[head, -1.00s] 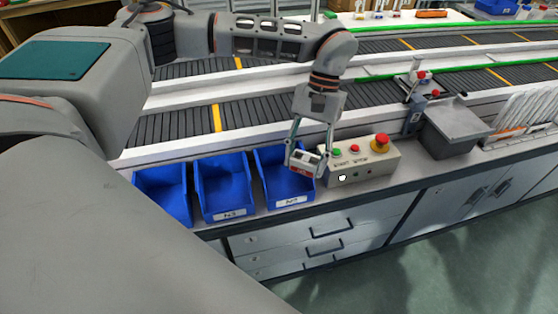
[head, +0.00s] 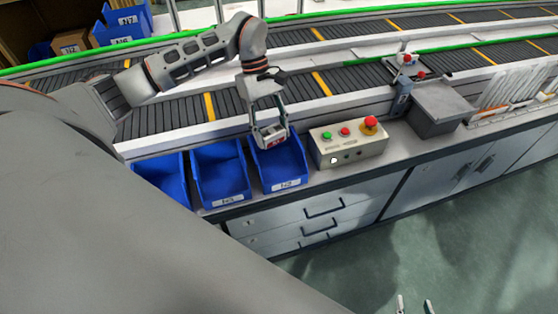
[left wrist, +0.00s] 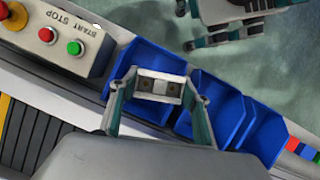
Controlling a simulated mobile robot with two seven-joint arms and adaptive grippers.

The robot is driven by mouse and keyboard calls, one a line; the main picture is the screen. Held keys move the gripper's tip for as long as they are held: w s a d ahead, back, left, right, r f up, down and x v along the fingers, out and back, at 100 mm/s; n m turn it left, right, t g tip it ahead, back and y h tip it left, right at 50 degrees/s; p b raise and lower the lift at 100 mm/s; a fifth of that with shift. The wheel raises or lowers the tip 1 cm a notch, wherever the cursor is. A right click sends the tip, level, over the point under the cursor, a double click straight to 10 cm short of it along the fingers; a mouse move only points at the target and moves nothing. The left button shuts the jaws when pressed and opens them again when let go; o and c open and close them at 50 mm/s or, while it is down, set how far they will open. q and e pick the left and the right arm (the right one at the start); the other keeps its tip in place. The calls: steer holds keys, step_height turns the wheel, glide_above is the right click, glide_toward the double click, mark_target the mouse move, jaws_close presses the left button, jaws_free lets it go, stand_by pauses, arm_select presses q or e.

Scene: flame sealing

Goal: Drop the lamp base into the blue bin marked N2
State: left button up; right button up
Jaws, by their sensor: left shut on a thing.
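The lamp base overlaps the bin's back part in the head view. In the left wrist view the blue bin (left wrist: 150,56) lies beneath it. Two fingertips of my right gripper (head: 414,305) show apart at the bottom edge, with nothing visible between them.
The blue bin N3 (head: 222,178) and another blue bin (head: 165,178) stand left of N2. A control box (head: 347,146) with buttons stands close on the right. The conveyor (head: 240,101) runs behind. Cabinet drawers are below the counter edge.

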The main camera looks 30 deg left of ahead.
arm_select(q)
step_height(320, 180, down, 6)
steer(key=b, duration=0.3)
steer(key=shift+r+b, duration=0.25)
steer(key=shift+b, duration=0.1)
steer(key=o, duration=1.2)
steer(key=v, duration=1.2)
